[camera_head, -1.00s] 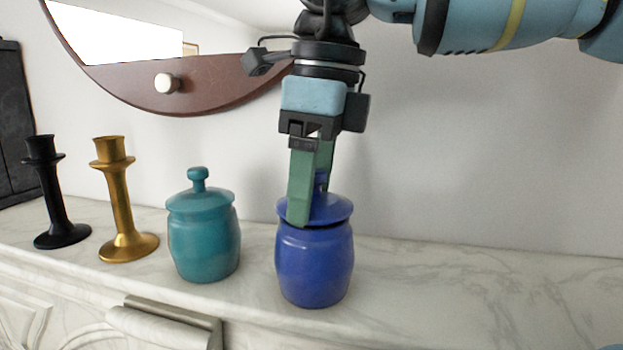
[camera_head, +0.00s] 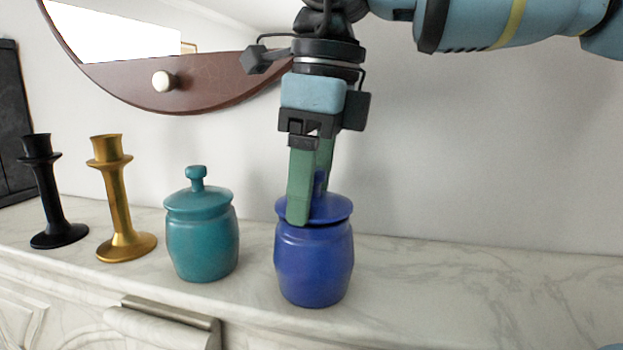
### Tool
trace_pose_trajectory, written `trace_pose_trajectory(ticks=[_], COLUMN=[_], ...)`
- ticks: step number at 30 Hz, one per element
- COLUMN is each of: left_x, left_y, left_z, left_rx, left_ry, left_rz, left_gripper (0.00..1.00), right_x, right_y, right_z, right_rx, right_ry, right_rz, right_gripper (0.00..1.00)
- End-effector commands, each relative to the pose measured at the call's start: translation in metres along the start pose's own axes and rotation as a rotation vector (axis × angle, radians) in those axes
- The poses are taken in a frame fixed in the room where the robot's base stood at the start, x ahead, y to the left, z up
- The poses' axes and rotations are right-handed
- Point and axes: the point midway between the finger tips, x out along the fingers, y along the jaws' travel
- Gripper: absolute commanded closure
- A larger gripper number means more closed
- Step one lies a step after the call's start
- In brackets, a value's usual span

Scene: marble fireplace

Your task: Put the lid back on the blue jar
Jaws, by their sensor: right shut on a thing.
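The blue jar (camera_head: 313,268) stands upright on the marble mantel, right of the teal jar. The blue lid (camera_head: 334,209) is level at the jar's mouth, and no clear gap shows between them. My right gripper (camera_head: 311,196) points down from above, its green fingers shut on the knob of the blue lid. The near finger hides part of the lid and most of the knob. My left gripper is not in view.
A teal jar (camera_head: 202,240) with its lid on stands close on the left. A gold candlestick (camera_head: 121,205) and a black candlestick (camera_head: 50,195) stand farther left. A brown-framed mirror (camera_head: 205,84) is behind. The mantel (camera_head: 460,290) is clear on the right.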

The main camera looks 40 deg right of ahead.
Motion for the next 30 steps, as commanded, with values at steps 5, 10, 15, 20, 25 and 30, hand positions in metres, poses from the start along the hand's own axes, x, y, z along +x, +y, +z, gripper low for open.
trace_pose_trajectory(ticks=[5, 10, 15, 20, 25, 30], left_x=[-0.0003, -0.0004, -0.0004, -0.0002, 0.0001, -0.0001], left_y=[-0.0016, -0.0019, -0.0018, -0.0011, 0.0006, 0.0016], left_z=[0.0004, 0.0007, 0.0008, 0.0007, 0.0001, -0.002], left_rx=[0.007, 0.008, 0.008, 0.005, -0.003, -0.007], left_ry=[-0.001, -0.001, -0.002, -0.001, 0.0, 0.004], left_rz=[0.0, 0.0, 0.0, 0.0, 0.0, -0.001], left_gripper=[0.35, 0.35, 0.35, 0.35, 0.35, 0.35], right_x=[-0.0005, -0.0004, -0.0003, -0.0001, -0.0001, -0.0049], right_y=[0.0001, 0.0001, 0.0001, 0.0001, 0.0001, 0.0001], right_z=[0.0, 0.0, 0.0, 0.0, 0.0, 0.0008], right_rx=[0.0, 0.0, 0.0, 0.0, 0.0, 0.0], right_ry=[-0.001, -0.001, 0.0, 0.0, 0.0, -0.002], right_rz=[-0.001, -0.001, -0.001, 0.0, 0.0, -0.001], right_gripper=[0.55, 0.15, 0.03, 0.0, 0.0, 0.0])
